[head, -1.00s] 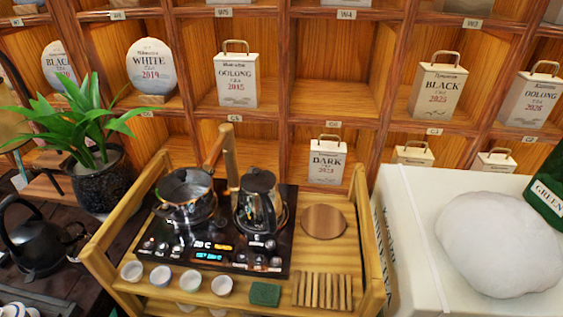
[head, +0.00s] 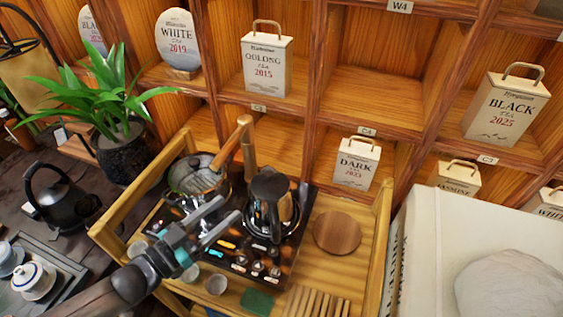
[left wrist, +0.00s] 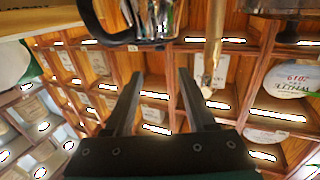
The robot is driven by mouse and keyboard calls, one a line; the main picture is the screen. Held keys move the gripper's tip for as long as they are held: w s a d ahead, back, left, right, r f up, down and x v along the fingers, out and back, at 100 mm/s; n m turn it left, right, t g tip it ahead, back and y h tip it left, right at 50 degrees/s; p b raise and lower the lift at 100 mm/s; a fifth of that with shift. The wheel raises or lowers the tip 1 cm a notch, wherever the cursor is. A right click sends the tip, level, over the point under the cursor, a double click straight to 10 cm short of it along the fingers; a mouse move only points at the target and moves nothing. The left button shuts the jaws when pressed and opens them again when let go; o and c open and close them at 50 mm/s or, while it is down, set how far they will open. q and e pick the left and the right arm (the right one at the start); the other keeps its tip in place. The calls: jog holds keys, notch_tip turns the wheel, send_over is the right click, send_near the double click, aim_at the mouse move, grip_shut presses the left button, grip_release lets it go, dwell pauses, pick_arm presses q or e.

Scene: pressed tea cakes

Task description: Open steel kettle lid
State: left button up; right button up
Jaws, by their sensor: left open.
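The steel kettle (head: 262,219), with a dark lid and handle on top (head: 270,186), stands on the right burner of the black hob. Its lid looks closed, but the handle partly hides it. In the left wrist view, the kettle's shiny body (left wrist: 158,17) and black handle (left wrist: 92,22) show at the top edge, beyond the fingers. My left gripper (head: 231,207) is open and empty, to the left of the kettle and over the hob. Its two spread fingers (left wrist: 160,85) show in the left wrist view, apart from the kettle. My right gripper is out of view.
A glass pot (head: 193,177) sits on the left burner, close to my gripper. A bamboo spout (head: 247,150) rises behind. Small cups (head: 216,285), a green sponge (head: 257,301) and a round wooden board (head: 337,232) lie around the hob. A white box (head: 480,235) stands right.

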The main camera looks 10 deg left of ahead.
aim_at(266, 177)
pick_arm(q)
jog(key=b+x, duration=0.1)
jog(key=x, duration=1.3)
jog(key=shift+w+d, duration=0.15)
jog(key=shift+w, duration=0.15)
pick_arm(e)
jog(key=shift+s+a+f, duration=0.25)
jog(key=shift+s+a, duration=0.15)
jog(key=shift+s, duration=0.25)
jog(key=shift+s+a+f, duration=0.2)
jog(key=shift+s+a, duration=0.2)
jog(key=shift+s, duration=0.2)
pick_arm(q)
jog(key=shift+c, duration=0.2)
grip_shut()
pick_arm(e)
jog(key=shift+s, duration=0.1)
